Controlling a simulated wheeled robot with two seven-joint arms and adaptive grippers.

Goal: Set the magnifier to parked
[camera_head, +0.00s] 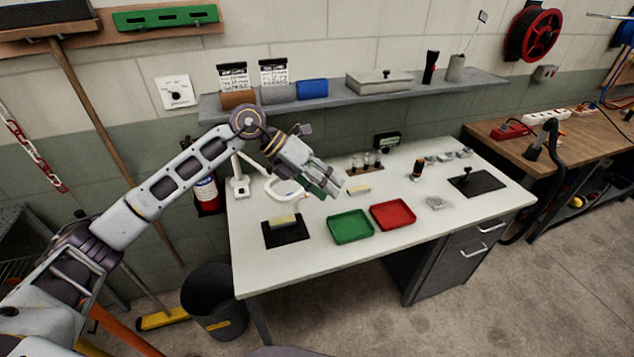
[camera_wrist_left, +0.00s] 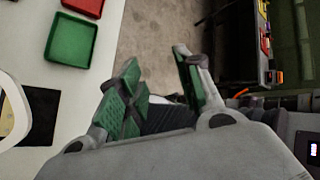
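The magnifier (camera_head: 286,191) is a white ring on a jointed white arm. Its white base (camera_head: 239,187) stands at the left back of the white workbench (camera_head: 300,258). Part of the white ring also shows at the left edge of the left wrist view (camera_wrist_left: 12,92). My left gripper (camera_head: 334,188), with green finger pads, is above the bench just right of the ring and partly covers it. In the left wrist view my left gripper (camera_wrist_left: 160,78) has its fingers apart with nothing clearly between them; the ring lies outside them. My right gripper is not in view.
A green tray (camera_head: 350,227) and a red tray (camera_head: 393,215) lie in front of the gripper. A black mat (camera_head: 286,232) with a pale block is at the left front. A bottle rack (camera_head: 366,166) stands behind. A wall shelf (camera_head: 420,90) runs above the bench.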

